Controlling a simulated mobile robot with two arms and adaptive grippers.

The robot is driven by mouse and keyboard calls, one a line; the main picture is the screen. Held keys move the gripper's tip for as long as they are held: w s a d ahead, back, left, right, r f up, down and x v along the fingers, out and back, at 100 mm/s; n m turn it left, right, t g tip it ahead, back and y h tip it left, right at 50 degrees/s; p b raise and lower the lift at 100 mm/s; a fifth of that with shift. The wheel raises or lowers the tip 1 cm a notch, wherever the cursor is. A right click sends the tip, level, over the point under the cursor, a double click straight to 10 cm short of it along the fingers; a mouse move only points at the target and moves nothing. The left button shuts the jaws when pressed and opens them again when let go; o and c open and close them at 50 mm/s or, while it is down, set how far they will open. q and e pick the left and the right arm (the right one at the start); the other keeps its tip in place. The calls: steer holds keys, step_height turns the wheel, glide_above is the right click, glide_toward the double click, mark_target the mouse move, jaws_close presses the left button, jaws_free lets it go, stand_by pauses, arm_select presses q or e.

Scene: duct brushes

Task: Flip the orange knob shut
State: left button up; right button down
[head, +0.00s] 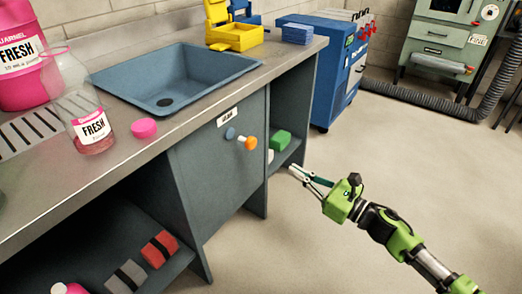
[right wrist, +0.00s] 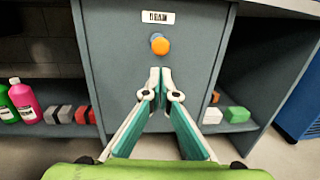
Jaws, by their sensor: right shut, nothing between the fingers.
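The orange knob (head: 250,142) sticks out from the grey-blue cabinet panel (head: 215,165) under the sink, on a short stem with a blue disc (head: 230,133) at its base. In the right wrist view the knob (right wrist: 159,45) shows face-on, just above my fingertips. My right gripper (head: 292,171) is shut and empty. It is to the right of the knob in the head view and lower than it in the picture, apart from it. Its closed tips (right wrist: 160,76) also show in the right wrist view. My left gripper is not in view.
A small label (head: 227,117) is above the knob. Open shelves flank the panel; a green block (head: 280,140) lies on the right one, red and grey blocks on the left. The sink (head: 175,75) is above. A blue cabinet (head: 335,70) stands behind. Floor to the right is clear.

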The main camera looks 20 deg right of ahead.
mark_target(253, 146)
steer(key=x, duration=1.3)
steer(key=shift+w+a+f, duration=0.1)
steer(key=shift+w, duration=0.1)
steer(key=b+x, duration=0.2)
steer(key=x, duration=0.2)
steer(key=shift+w+a+f, duration=0.1)
steer(key=shift+a+f, duration=0.1)
steer(key=shift+a, duration=0.15)
steer(key=shift+r, duration=0.15)
steer(key=shift+d, duration=0.1)
